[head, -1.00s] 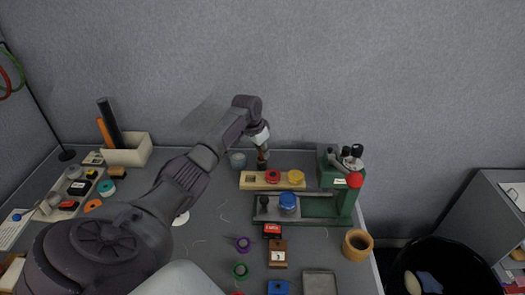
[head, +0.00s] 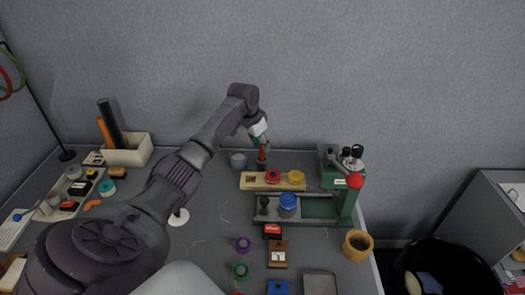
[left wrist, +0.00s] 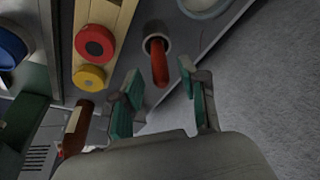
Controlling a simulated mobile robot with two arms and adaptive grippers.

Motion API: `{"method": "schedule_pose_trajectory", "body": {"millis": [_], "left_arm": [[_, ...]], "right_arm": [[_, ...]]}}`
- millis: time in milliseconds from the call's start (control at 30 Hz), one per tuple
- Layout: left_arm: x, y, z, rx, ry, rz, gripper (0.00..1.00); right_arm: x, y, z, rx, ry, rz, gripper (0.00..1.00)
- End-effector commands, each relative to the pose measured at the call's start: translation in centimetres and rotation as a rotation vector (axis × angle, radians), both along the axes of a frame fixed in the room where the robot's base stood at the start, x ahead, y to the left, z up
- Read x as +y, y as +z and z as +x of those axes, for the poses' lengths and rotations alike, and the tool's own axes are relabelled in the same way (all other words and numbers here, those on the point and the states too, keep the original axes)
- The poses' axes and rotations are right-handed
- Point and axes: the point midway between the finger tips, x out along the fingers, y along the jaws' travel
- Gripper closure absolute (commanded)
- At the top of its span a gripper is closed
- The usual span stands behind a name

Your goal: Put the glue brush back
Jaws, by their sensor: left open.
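The glue brush's red handle (head: 262,154) shows at the back of the table. In the left wrist view the red handle (left wrist: 159,62) stands up out of a small round grey holder (left wrist: 152,42), leaning slightly. The brush's lower end is hidden inside the holder. My left gripper (head: 263,141) is just above the handle. In the left wrist view its teal-padded fingers (left wrist: 160,90) are spread, with the handle's top between them in the picture and touching neither. My right gripper is not in view.
A grey cup (head: 238,160) stands left of the holder. A wooden rack (head: 256,185) with red and yellow discs is just in front. A green press (head: 345,203) stands to the right. The wall is close behind.

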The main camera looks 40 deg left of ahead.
Motion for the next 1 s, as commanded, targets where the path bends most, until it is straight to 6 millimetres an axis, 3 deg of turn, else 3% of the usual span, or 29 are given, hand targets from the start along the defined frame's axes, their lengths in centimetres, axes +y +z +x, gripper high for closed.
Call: {"method": "schedule_pose_trajectory", "body": {"millis": [200, 400, 1000], "left_arm": [[0.2, 4.5, -1.4, -0.003, -0.001, 0.003, 0.57], [0.2, 6.9, -2.1, -0.001, 0.000, 0.001, 0.57], [0.2, 7.4, -2.3, 0.000, 0.000, 0.000, 0.57]], "right_arm": [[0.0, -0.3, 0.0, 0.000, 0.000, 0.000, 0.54], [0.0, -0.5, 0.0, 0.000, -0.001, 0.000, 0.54], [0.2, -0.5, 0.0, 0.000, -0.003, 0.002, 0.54]]}}
